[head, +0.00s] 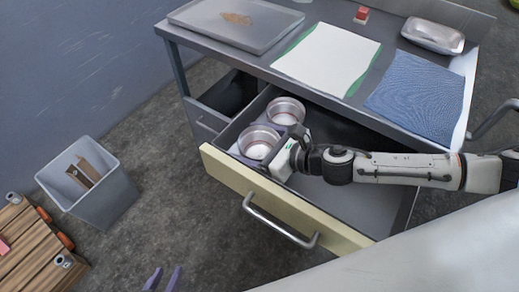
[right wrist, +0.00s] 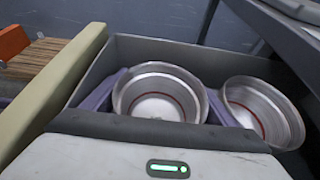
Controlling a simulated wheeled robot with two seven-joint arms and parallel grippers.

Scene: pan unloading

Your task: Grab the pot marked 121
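Two round metal pots stand in the open drawer (head: 350,205). The nearer pot (head: 258,142) also shows in the right wrist view (right wrist: 158,105). The farther pot (head: 286,110) also shows in the right wrist view (right wrist: 262,112). No 121 marking is readable on either. My right gripper (head: 267,138) reaches into the drawer, its purple fingers on either side of the nearer pot (right wrist: 160,82), one passing between the pots. The fingers look spread; I cannot tell whether they touch it. My left gripper (head: 163,279) is at the bottom edge, fingers apart and empty.
The drawer front with its handle (head: 280,222) juts out below the table (head: 390,58). A tray (head: 237,22), a white sheet (head: 326,59), a blue cloth (head: 420,95) and a metal container (head: 432,35) lie on top. A grey bin (head: 115,205) and a wooden crate (head: 30,255) stand left.

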